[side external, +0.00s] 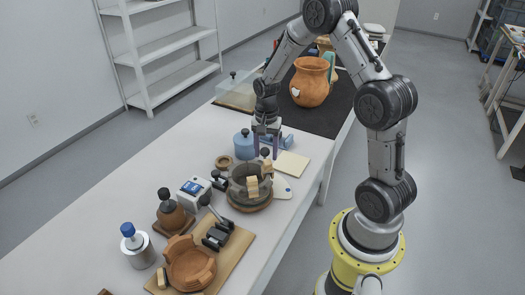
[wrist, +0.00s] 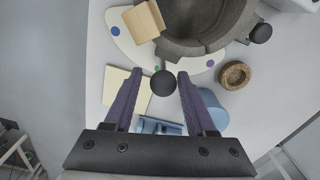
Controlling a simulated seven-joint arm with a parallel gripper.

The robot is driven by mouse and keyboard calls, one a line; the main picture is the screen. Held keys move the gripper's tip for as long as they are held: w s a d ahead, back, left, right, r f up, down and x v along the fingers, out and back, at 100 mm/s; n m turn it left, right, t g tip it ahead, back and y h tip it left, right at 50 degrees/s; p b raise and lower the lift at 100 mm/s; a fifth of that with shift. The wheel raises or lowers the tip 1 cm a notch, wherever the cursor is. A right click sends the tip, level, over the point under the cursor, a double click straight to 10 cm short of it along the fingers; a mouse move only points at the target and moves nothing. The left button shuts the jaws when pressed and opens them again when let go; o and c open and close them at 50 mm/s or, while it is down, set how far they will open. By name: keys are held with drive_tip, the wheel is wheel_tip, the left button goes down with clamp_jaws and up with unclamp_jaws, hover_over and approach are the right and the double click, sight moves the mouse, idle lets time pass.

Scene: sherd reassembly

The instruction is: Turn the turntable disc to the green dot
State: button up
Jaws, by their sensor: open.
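The turntable (side external: 250,196) carries a dark grey ring-shaped body, seen from above in the wrist view (wrist: 205,40). A pale plate under it bears a blue dot (wrist: 115,31), a green dot (wrist: 157,68) and a purple dot (wrist: 210,63). A black ball knob (wrist: 163,83) sticks out from the turntable beside the green dot; it also shows in the side view (side external: 265,152). My gripper (wrist: 160,72) is open, its two purple fingers on either side of the knob with gaps showing. In the side view my gripper (side external: 266,152) points down at the turntable's far edge.
A wooden block (wrist: 145,20) sits at the turntable's rim. A cork ring (wrist: 235,75), blue jar (side external: 243,147) and cream pad (side external: 292,164) stand close by. A terracotta bowl (side external: 190,268) lies on a board in front. A large jug (side external: 312,85) stands on a dark mat behind.

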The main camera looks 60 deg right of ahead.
drive_tip(key=shift+r, duration=2.55)
